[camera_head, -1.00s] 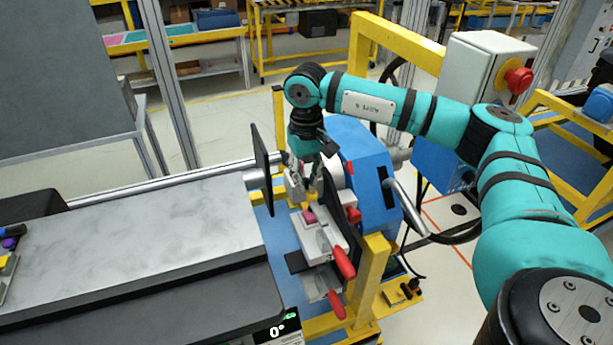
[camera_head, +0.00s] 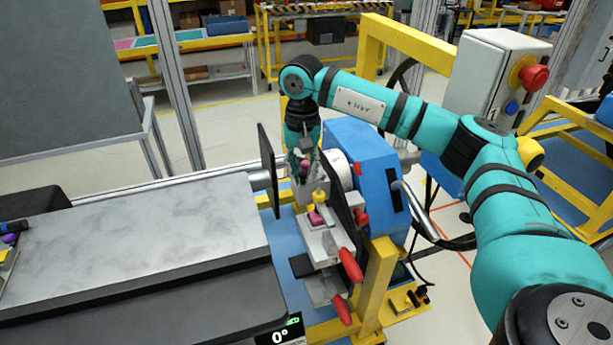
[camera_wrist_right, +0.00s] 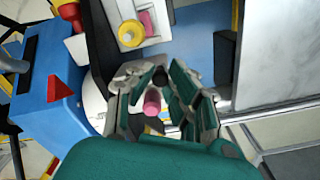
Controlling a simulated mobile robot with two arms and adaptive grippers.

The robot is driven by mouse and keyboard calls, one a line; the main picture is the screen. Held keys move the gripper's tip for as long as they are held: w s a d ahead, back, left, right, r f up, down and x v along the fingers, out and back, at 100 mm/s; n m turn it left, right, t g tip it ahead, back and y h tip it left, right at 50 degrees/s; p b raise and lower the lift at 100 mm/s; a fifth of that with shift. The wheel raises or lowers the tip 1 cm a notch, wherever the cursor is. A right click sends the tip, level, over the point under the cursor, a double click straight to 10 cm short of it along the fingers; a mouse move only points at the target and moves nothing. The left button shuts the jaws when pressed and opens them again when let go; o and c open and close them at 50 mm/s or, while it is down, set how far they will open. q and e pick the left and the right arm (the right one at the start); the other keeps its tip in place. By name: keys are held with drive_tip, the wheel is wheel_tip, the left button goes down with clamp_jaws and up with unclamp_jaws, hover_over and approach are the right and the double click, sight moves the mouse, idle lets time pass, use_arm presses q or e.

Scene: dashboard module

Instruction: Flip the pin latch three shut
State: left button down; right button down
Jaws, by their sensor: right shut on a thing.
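My right gripper (camera_head: 306,172) points down at the far end of the fixture beside the blue housing. In the right wrist view its fingers (camera_wrist_right: 162,80) close around a small dark part, with a pink cylinder (camera_wrist_right: 152,103) between them; I take this to be the pin latch. The pink part (camera_head: 304,163) also shows between the fingers in the head view. The fingers hide most of the latch, so its exact position is unclear. A yellow knob (camera_head: 320,197) and another pink pin (camera_head: 316,217) sit nearer on the fixture. My left gripper is not in view.
The blue housing (camera_head: 362,165) stands just right of the gripper. A dark upright plate (camera_head: 269,170) stands to its left. Red-handled clamps (camera_head: 350,265) stick out in front. A grey-topped table (camera_head: 150,225) lies at left; a red button (camera_head: 534,77) is on a white box.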

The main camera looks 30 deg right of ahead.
drive_tip(key=shift+w+m, duration=0.35)
drive_tip(key=shift+m, duration=0.35)
drive_tip(key=c, duration=1.3)
unclamp_jaws()
drive_tip(key=shift+o, duration=0.2)
wheel_tip(320, 180, up, 12)
drive_tip(key=shift+r, duration=0.1)
